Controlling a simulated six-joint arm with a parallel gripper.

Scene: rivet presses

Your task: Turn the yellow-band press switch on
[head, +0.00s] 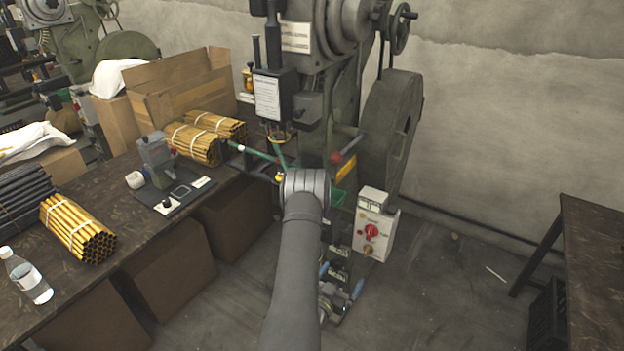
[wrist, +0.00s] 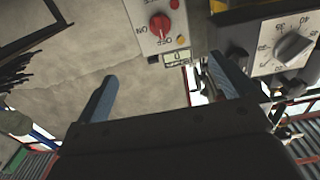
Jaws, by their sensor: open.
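A light grey switch box (head: 377,236) with a red rotary knob (head: 371,231) is on the right side of the green press (head: 335,100), low down. In the wrist view the box (wrist: 143,40) and its red knob (wrist: 159,25) are at the top, with ON lettering beside the knob. I cannot tell which way the knob is set. A yellow strip (head: 346,168) shows on the press; yellow also shows at the top right of the wrist view (wrist: 265,10). My gripper (wrist: 165,85) is open and empty, apart from the box. My arm hides it in the head view.
A grey dial panel (wrist: 285,45) is close to the right finger. A workbench (head: 110,205) with bundles of yellow rods (head: 78,228) is at the left. A dark table (head: 595,250) is at the right. Open floor (head: 450,280) is between the press and that table.

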